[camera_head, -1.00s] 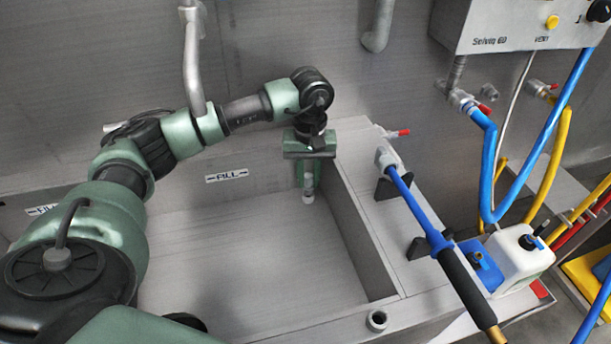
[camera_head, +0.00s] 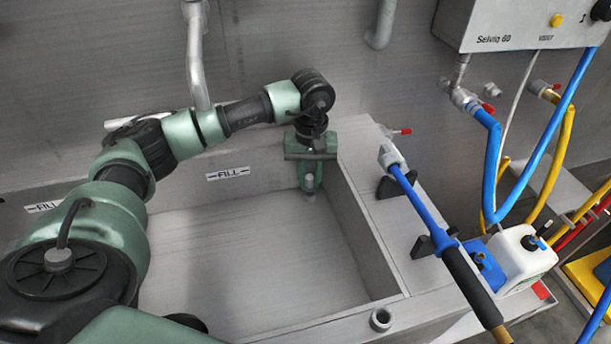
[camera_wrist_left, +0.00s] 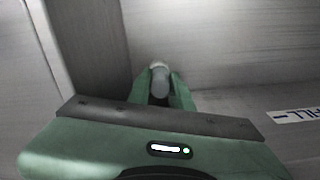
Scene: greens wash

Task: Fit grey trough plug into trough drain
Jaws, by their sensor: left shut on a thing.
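My left gripper (camera_head: 311,185) points down inside the grey trough (camera_head: 230,260), low in its far right corner. It is shut on the grey trough plug (camera_wrist_left: 160,82), a small grey cylinder seen between the green fingers in the left wrist view. The drain is not clearly visible, so I cannot tell if the plug is seated. My right gripper is not in view.
A blue spray lance (camera_head: 420,210) with a black grip rests on black holders along the right ledge. A short grey ring (camera_head: 380,319) stands on the near right rim. A white jug (camera_head: 523,250) and a blue container (camera_head: 484,267) stand further right. The trough floor is otherwise clear.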

